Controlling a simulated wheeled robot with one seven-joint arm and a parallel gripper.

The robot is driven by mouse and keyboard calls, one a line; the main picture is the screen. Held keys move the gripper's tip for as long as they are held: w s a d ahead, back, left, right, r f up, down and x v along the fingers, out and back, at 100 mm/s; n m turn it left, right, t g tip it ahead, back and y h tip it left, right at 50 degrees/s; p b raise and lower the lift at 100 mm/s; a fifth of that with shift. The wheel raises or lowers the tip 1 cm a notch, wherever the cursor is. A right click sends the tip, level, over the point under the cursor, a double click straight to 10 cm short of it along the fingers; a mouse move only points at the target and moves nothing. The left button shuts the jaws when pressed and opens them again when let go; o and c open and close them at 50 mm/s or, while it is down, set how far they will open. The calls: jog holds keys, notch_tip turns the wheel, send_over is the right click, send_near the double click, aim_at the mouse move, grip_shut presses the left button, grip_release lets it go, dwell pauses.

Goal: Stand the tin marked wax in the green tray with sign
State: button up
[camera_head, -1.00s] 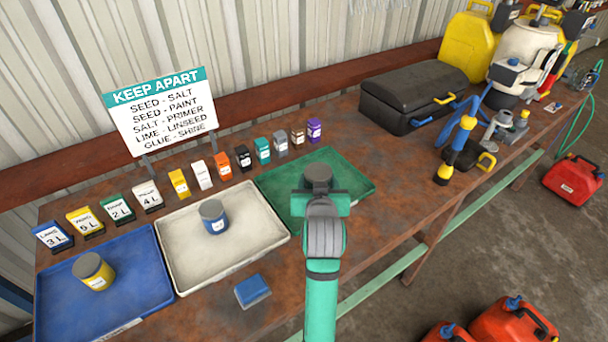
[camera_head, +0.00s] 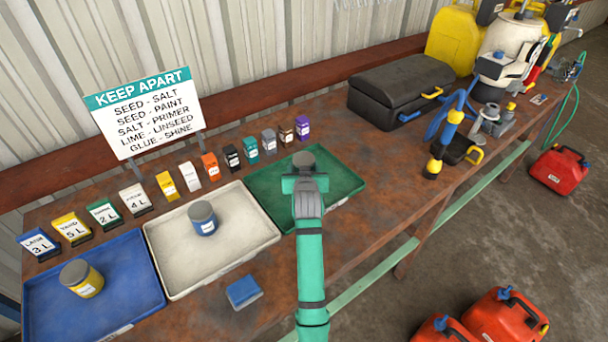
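The green tray (camera_head: 262,182) lies at the right of a row of trays on the bench. My gripper (camera_head: 304,180) is over it, with a grey-lidded tin (camera_head: 303,159) between its fingers. The tin's body and label are mostly hidden behind my gripper, so I cannot read its marking or tell whether it touches the tray floor. A blue tin (camera_head: 203,220) stands in the white tray (camera_head: 222,258). A yellow tin (camera_head: 84,282) stands in the blue tray (camera_head: 130,255). Their labels are too small to read. The KEEP APART sign (camera_head: 146,112) stands behind the trays.
Several labelled cards (camera_head: 104,212) and small coloured packs (camera_head: 210,166) line the back of the trays. A blue block (camera_head: 243,292) lies in front of the white tray. A black case (camera_head: 400,92) stands right of the green tray. Bare bench lies between them.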

jog(key=shift+w+f, duration=0.25)
jog(key=f, duration=0.3)
jog(key=shift+d, duration=0.3)
jog(key=shift+w+a+f, duration=0.1)
jog(key=shift+w+a, duration=0.05)
jog(key=shift+a, duration=0.1)
jog(key=shift+a, duration=0.1)
jog(key=shift+f, duration=0.15)
jog(key=o, duration=1.2)
jog(key=shift+a, duration=0.1)
